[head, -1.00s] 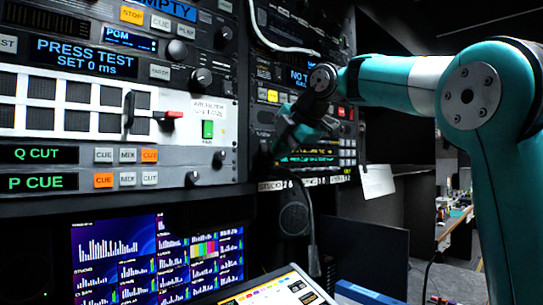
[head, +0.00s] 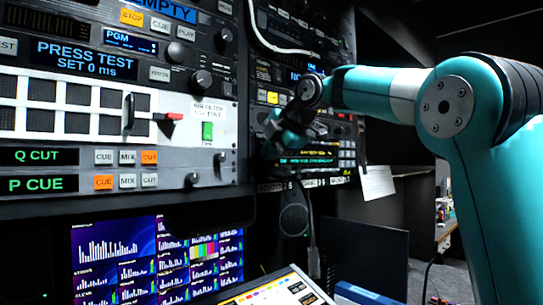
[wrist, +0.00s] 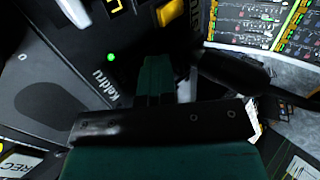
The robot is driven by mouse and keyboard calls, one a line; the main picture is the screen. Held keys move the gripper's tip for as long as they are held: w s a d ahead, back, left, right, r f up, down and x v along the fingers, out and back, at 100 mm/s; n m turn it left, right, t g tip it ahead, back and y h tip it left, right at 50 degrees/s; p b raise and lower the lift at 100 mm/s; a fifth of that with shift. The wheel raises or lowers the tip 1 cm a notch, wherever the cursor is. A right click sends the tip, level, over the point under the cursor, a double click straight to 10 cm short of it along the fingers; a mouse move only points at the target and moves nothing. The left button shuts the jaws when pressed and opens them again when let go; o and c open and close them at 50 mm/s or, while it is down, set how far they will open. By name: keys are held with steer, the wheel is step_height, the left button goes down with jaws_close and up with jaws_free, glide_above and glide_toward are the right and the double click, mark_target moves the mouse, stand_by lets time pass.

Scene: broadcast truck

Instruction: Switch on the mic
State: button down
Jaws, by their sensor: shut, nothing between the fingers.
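A dark elongated shape (wrist: 235,75) right of my fingers in the wrist view may be the same mic; I cannot be sure. My gripper (head: 268,128) is in front of the right-hand rack, above the mic in the picture. In the wrist view the green fingers of my gripper (wrist: 154,72) are together and empty, over a dark panel marked "keldru" with a lit green light (wrist: 110,57). I cannot make out the mic's switch.
The left rack panel (head: 215,88) has a red-handled lever (head: 172,117) and a green switch (head: 207,131). Monitors (head: 115,255) and a lit tilted console (head: 275,290) sit below. A paper sheet (head: 377,182) hangs to the right. A white cable (head: 275,45) crosses the upper rack.

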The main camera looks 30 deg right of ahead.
steer(key=shift+r, duration=0.1)
steer(key=shift+r+p, duration=0.75)
steer(key=shift+r, duration=0.15)
steer(key=shift+s+f, duration=0.1)
steer(key=shift+f, duration=0.1)
steer(key=s, duration=0.1)
steer(key=s+r, duration=0.1)
steer(key=s, duration=0.2)
steer(key=shift+d+r+b, duration=0.15)
steer(key=shift+d+b, duration=0.15)
steer(key=shift+d, duration=0.1)
steer(key=p+v, duration=0.2)
steer(key=v, duration=0.7)
steer(key=shift+r, duration=0.3)
